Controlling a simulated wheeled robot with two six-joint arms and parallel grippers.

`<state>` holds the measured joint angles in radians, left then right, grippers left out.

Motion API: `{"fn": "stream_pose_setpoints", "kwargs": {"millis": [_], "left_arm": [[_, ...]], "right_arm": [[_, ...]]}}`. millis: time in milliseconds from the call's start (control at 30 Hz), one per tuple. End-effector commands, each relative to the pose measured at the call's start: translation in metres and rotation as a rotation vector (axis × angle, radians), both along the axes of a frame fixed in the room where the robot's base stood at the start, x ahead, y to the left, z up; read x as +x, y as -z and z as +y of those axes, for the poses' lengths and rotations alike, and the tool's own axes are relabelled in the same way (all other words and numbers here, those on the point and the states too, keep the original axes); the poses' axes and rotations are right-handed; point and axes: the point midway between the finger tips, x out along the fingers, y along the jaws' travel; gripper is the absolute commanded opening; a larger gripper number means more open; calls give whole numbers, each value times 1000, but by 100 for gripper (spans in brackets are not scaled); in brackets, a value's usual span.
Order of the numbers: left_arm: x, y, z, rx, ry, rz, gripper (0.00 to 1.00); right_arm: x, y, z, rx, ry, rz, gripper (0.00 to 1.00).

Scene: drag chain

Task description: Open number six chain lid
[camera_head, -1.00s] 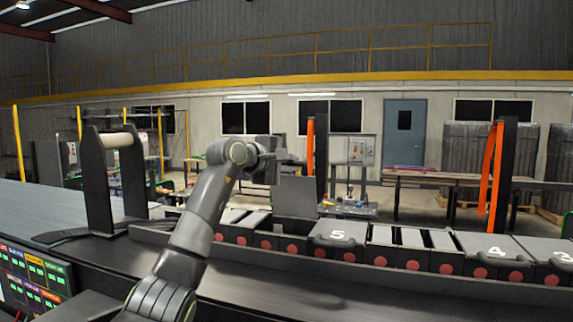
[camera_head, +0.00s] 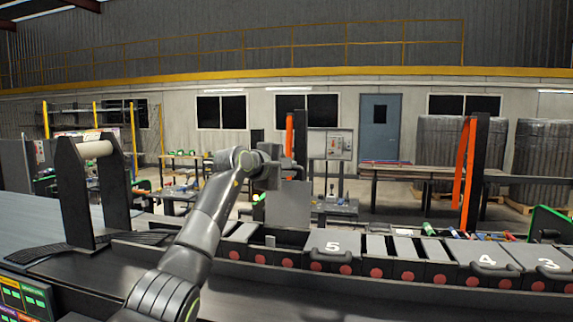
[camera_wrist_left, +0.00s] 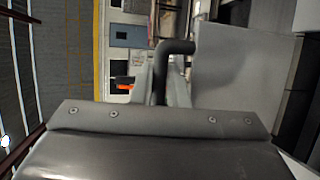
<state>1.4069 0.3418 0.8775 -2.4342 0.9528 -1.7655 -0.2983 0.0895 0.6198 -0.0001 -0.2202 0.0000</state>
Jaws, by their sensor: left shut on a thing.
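My left gripper (camera_head: 270,178) is at the top of a grey chain lid (camera_head: 288,206) that stands upright, raised above the chain. The left wrist view shows the gripper (camera_wrist_left: 162,88) shut on the lid's dark bent handle (camera_wrist_left: 175,48), with the flat lid panel (camera_wrist_left: 240,75) to the right. No number shows on this raised lid. To its right, the lid marked 5 (camera_head: 334,244) lies flat and closed on the drag chain (camera_head: 376,272). Lids 4 (camera_head: 484,254) and 3 (camera_head: 545,259) also lie flat. My right gripper is not in view.
A black post (camera_head: 302,145) rises just behind the raised lid. Another post (camera_head: 478,175) with an orange strap (camera_head: 463,170) stands at the right. A black frame with a pale roller (camera_head: 95,149) stands at the left. The dark tray surface before the chain is clear.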

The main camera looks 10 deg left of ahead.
Motion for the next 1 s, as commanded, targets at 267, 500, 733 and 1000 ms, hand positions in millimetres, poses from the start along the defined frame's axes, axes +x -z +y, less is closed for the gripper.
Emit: {"fn": "stream_pose_setpoints", "kwargs": {"millis": [267,500,733,1000], "left_arm": [[2,2,-1,2,1,2,0],[2,2,-1,2,1,2,16],[2,2,0,1,0,2,35],[-1,3,2,1,0,3,35]], "right_arm": [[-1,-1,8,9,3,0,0],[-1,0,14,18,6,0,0],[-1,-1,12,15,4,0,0],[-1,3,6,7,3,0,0]]}}
